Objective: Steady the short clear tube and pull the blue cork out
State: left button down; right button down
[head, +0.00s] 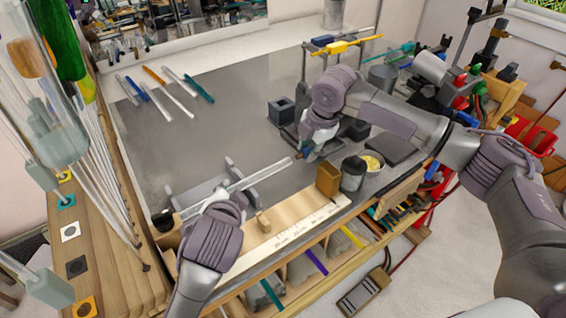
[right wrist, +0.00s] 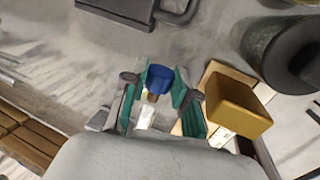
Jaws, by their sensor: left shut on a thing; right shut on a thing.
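The short clear tube (head: 262,174) lies slanted above the bench front in the head view, its far end close to my right gripper. My left gripper (head: 221,194) is shut on the tube towards its near end; its fingers are mostly hidden behind the wrist. My right gripper (head: 301,152) is shut on the blue cork, which shows between teal fingertips in the right wrist view (right wrist: 160,77). A brownish part shows below the blue, with a pale piece (right wrist: 145,117) beyond it. I cannot tell whether the cork still sits in the tube.
A tan block (head: 328,178) and a dark-lidded jar (head: 353,173) stand close right of my right gripper. A wooden ruler strip (head: 285,228) runs along the front edge. Several loose rods (head: 178,98) lie at the back left. The bench middle is clear.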

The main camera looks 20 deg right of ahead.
pick_arm(q)
jog(key=shift+f, duration=0.15)
pick_arm(e)
jog(key=shift+w+d, duration=0.2)
jog(key=shift+d, duration=0.45)
jog(key=shift+w+d, duration=0.25)
jog(key=shift+d, duration=0.35)
jog(key=shift+w+d, duration=0.2)
jog(key=shift+d, duration=0.45)
jog(key=shift+r, duration=0.1)
pick_arm(q)
jog(key=c, duration=0.7)
grip_release()
pick_arm(e)
notch_tip(320, 180, up, 8)
pick_arm(q)
jog(key=shift+s, duration=0.1)
jog(key=v, duration=1.2)
